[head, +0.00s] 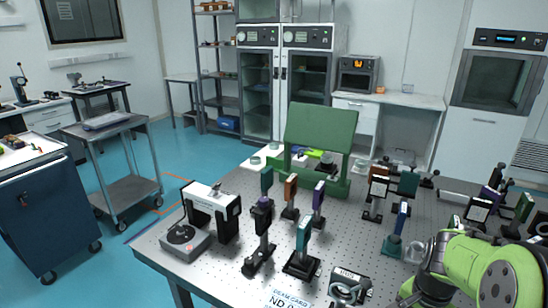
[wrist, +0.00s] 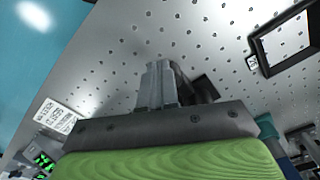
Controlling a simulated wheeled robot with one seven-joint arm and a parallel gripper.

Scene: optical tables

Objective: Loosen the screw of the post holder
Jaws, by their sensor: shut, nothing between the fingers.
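Several post holders with upright posts and optics stand on the perforated optical table. One with a purple-topped mount (head: 262,225) is left of centre, one with a teal plate (head: 303,235) is to its right, and one with a blue plate (head: 399,220) is further right. I cannot tell which one the task means, and no screw can be made out. My gripper (wrist: 160,85) shows in the wrist view, its grey fingers together and empty above the bare tabletop. A dark object (wrist: 205,90) lies just beyond the fingers, partly hidden by them. In the head view my green arm is at the lower right.
The optical table (head: 215,262) carries a green panel stand (head: 320,135), a white-topped bridge device (head: 212,200) and a black frame (head: 350,288) near the front. In the wrist view a printed card (wrist: 58,117) and a green-lit display (wrist: 42,160) are at lower left.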

